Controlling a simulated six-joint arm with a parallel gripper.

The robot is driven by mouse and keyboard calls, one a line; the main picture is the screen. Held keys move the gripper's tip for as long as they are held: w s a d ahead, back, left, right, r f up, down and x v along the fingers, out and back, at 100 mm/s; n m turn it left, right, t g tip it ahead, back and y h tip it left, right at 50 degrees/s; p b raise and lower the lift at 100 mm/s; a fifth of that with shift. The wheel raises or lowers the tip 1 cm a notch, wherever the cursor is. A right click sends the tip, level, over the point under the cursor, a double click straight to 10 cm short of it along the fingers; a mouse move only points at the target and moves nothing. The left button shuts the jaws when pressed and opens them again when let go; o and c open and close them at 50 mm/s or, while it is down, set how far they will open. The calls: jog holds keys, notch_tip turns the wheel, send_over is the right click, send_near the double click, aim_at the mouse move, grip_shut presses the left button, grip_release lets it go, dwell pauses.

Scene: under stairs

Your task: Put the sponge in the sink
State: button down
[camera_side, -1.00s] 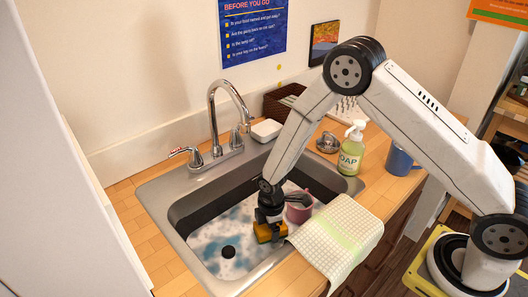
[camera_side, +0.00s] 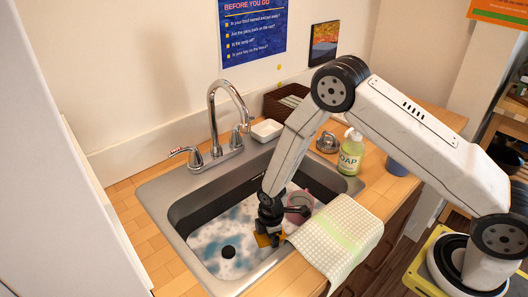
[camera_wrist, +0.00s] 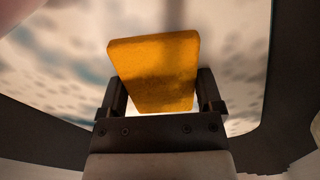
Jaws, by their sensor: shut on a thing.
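The sponge (camera_wrist: 155,70) is an orange-yellow block between the two fingers of my gripper (camera_wrist: 160,95) in the wrist view. My gripper is shut on it, one finger on each side. In the side view my gripper (camera_side: 269,232) points down into the sink (camera_side: 162,208), close to its front edge, with the sponge (camera_side: 262,240) partly hidden behind the fingers. The sink is a steel basin with soapy, foamy water and a dark drain. I cannot tell whether the sponge touches the basin floor.
A pink mug (camera_side: 302,203) stands in the sink just right of my gripper. A checked towel (camera_side: 335,238) hangs over the sink's front right edge. The faucet (camera_side: 214,120) rises behind, and a soap bottle (camera_side: 351,153) stands on the right. The left part of the basin is open.

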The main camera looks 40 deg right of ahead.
jog(key=shift+f, duration=0.1)
grip_release()
notch_tip(320, 180, up, 12)
dwell(1.0)
dwell(0.5)
jog(key=s+d+r+m+t, duration=0.1)
jog(key=s+d+r+m, duration=0.3)
jog(key=s+r+m, duration=0.2)
jog(key=s+d+r+m+t, duration=0.1)
jog(key=s+d+r+m, duration=0.2)
jog(key=s+r+m, duration=0.3)
jog(key=shift+s+d+r+m+t, duration=0.3)
jog(key=shift+s+d+m, duration=0.05)
jog(key=shift+s+m, duration=0.4)
